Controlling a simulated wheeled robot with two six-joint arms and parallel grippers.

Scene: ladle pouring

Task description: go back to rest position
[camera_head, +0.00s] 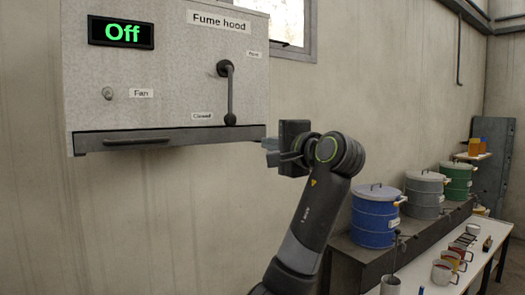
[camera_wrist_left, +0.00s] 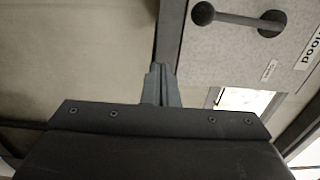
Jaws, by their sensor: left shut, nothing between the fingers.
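My left gripper (camera_head: 270,152) is raised just off the lower right corner of the fume hood. Its fingers are shut and empty; they also show closed together in the left wrist view (camera_wrist_left: 160,84). My right gripper is in neither view.
Blue (camera_head: 376,218), grey (camera_head: 424,195) and green (camera_head: 457,180) lidded drums stand on a dark ledge (camera_head: 350,258) at right. The wall below the hood is clear.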

